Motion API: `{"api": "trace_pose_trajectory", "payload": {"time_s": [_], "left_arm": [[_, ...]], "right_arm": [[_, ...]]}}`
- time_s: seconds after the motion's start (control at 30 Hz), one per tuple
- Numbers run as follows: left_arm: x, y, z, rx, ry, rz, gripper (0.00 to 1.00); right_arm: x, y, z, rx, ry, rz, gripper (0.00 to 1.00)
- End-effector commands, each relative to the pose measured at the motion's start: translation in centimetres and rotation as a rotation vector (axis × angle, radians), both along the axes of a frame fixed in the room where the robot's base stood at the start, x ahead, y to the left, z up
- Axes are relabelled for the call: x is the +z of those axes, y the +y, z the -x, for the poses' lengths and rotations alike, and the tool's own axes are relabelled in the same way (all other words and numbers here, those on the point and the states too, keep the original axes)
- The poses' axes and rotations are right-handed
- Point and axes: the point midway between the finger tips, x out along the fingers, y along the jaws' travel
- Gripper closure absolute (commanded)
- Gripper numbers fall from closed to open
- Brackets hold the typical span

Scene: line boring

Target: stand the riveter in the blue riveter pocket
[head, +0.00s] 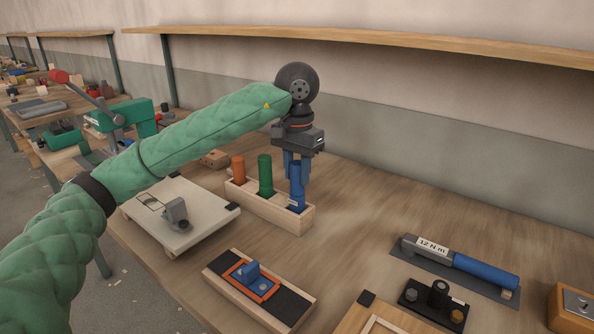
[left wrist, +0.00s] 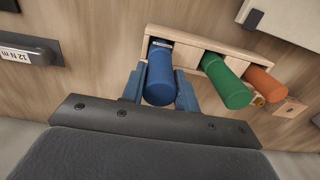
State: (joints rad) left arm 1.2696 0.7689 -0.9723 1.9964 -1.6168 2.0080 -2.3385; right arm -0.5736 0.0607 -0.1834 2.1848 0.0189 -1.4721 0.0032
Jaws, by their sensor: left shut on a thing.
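The riveter appears to be the blue cylinder (head: 297,184); it also shows in the left wrist view (left wrist: 160,80). My left gripper (head: 298,163) is shut on its upper part from above, one finger on each side (left wrist: 160,90). The riveter is about upright. Its lower end is at the right-end pocket of the wooden rack (head: 270,208), where blue and a pale label show. The rack wall hides how deep it sits. A green cylinder (head: 265,175) and an orange cylinder (head: 238,170) stand in the rack's other pockets. My right gripper is not in view.
A pale board with a grey clamp (head: 176,214) lies left of the rack. A tray with an orange-framed blue part (head: 250,280) is in front. A blue-handled torque wrench (head: 460,265) lies at right. The bench behind and right of the rack is clear.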

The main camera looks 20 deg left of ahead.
Motion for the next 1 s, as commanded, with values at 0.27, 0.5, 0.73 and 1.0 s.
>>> {"api": "trace_pose_trajectory", "payload": {"time_s": [0.27, 0.5, 0.73, 1.0], "left_arm": [[0.04, 0.01, -0.01, 0.0, -0.001, 0.0, 1.0], [0.0, 0.02, -0.03, 0.0, -0.001, 0.0, 1.0], [0.11, 0.02, -0.02, 0.0, -0.001, 0.0, 1.0], [0.06, 0.02, -0.02, 0.0, -0.001, 0.0, 1.0]], "right_arm": [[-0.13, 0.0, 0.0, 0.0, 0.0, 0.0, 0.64], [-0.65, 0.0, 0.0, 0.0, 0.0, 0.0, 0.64], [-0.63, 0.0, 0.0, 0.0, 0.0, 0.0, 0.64], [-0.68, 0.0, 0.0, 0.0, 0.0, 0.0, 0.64]]}}
